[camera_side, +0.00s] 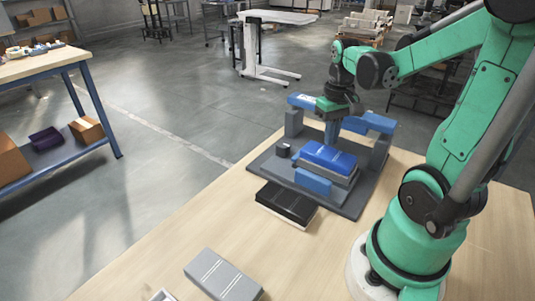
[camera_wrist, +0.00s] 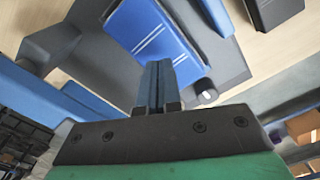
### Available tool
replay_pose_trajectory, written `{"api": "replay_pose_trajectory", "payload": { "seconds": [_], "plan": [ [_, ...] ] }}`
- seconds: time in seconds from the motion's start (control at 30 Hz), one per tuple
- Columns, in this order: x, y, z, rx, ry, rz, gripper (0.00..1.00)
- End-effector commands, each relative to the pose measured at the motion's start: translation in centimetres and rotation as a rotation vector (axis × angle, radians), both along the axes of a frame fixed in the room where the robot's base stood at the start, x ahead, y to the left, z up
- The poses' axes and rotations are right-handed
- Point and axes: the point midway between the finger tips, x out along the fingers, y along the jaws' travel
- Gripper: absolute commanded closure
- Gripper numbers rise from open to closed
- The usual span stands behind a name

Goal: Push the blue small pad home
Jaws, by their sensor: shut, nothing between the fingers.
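My gripper (camera_side: 333,134) is shut, with its fingers pointing down behind a blue pad with white stripes (camera_side: 329,157). In the wrist view the closed blue fingertips (camera_wrist: 156,68) lie close to this striped pad (camera_wrist: 152,38); I cannot tell whether they touch it. The striped pad rests on a grey block (camera_side: 326,174) on the dark grey base (camera_side: 350,208). A smaller plain blue pad (camera_side: 313,181) is at the front of that block.
A grey post (camera_side: 379,152) and another blue piece (camera_side: 379,122) stand at the right of the base. A small dark cylinder (camera_side: 283,150) is at its left. A black block (camera_side: 287,204) and a grey striped block (camera_side: 224,274) lie in front. The table's left front is mostly clear.

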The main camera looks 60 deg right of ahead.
Motion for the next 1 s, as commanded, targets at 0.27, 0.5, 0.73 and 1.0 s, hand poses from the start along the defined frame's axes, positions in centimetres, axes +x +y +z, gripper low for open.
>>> {"api": "replay_pose_trajectory", "payload": {
  "seconds": [0.27,0.5,0.73,1.0],
  "plan": [
    [0.0,0.0,2.8,0.0,0.0,0.0,1.0],
    [0.0,0.0,5.2,0.0,0.0,0.0,1.0],
    [0.0,0.0,6.7,0.0,0.0,0.0,1.0],
    [0.0,0.0,6.8,0.0,0.0,0.0,1.0]
  ]
}}
